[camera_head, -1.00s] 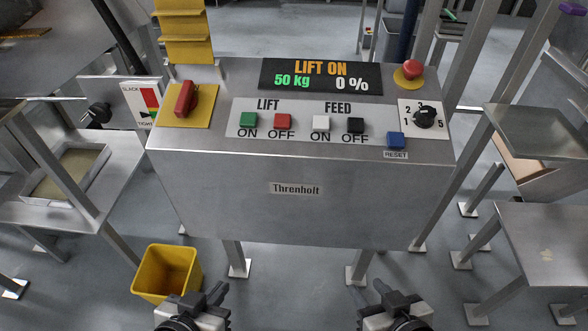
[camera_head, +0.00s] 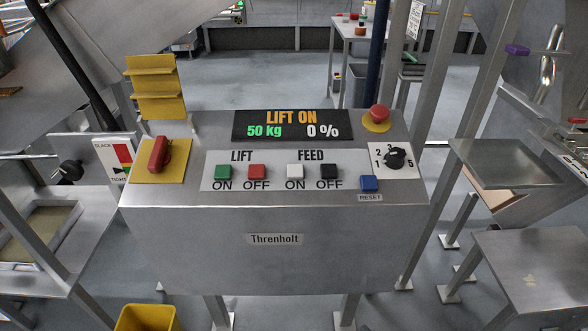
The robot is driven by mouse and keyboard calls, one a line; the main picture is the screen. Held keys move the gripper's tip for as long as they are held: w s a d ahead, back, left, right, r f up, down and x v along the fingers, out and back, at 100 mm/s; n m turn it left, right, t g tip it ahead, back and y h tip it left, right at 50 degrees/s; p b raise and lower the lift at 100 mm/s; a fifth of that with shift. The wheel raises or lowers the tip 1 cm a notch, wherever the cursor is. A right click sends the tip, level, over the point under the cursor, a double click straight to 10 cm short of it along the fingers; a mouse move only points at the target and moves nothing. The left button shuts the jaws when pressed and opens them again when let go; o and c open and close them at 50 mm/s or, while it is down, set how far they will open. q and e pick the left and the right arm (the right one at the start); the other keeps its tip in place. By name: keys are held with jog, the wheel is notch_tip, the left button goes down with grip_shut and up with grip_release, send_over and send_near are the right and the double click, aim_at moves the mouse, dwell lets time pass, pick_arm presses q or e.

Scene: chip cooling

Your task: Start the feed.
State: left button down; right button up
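The grey control console (camera_head: 190,245) stands in front of me. Its display (camera_head: 293,125) reads LIFT ON, 50 kg and 0 %. Under FEED are a white ON button (camera_head: 295,171) and a black OFF button (camera_head: 328,172). Under LIFT are a green ON button (camera_head: 223,172) and a red OFF button (camera_head: 257,172). A numbered rotary knob (camera_head: 395,157) and a blue RESET button (camera_head: 369,183) are on the right. A red handle (camera_head: 160,154) on a yellow plate is on the left, and a red mushroom button (camera_head: 379,113) is at the top right. Neither gripper is in view.
A yellow bin (camera_head: 147,318) stands on the floor below the console's left side. A slack/tight panel with a black knob (camera_head: 70,172) is at left. Metal tables (camera_head: 535,270) and posts flank the right. The space above the buttons is clear.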

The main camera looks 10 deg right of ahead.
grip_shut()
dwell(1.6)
